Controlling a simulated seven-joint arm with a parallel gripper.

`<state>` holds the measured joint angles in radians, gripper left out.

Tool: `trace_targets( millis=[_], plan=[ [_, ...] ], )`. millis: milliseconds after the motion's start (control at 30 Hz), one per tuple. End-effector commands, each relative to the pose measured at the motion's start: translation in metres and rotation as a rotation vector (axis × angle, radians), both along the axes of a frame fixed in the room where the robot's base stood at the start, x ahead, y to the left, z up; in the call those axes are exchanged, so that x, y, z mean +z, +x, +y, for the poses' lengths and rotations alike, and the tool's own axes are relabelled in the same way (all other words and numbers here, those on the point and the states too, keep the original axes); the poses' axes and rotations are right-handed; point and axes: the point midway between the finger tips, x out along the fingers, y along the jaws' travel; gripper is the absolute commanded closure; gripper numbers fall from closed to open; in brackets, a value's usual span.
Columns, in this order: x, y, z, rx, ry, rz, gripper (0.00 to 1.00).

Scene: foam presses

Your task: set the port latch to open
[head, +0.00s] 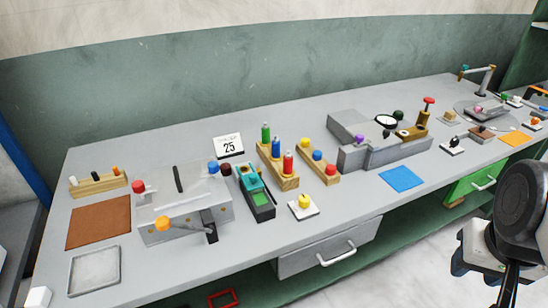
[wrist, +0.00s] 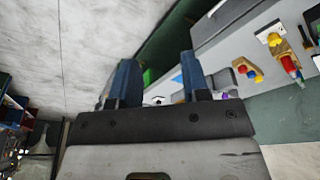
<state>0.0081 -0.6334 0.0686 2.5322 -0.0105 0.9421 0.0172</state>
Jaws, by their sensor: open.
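I cannot tell for sure which part is the port latch. A grey press block (head: 185,208) stands at the left of the bench, with a red knob (head: 138,187), a blue knob (head: 213,168), a dark slot and a lever with an orange knob (head: 162,224) on its front. A second grey press (head: 375,145) stands further right, with a purple knob (head: 358,135), a green knob and a red-topped post (head: 428,104). My gripper (wrist: 160,78) is open and empty, its two blue fingers apart. It hangs off the bench's front, at the right edge of the head view.
Between the presses stand wooden racks of coloured pegs (head: 277,165), a teal device (head: 256,192) and a yellow button on a white plate (head: 305,206). A blue mat (head: 402,179) lies at the front. Below are a drawer with a handle (head: 330,252) and a green drawer (head: 475,185).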

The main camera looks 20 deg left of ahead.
Motion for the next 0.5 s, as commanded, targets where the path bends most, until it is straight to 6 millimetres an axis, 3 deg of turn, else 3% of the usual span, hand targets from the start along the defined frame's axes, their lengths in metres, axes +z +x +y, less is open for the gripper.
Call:
trace_targets(
  millis=[67,167,367,500],
  plan=[
    [0.000,0.000,0.000,0.000,0.000,0.000,0.57],
    [0.000,0.001,0.000,0.001,0.000,0.000,0.46],
    [0.003,0.011,0.006,0.027,-0.001,0.006,0.46],
    [0.007,0.029,0.017,0.074,-0.005,0.018,0.46]
  ],
)
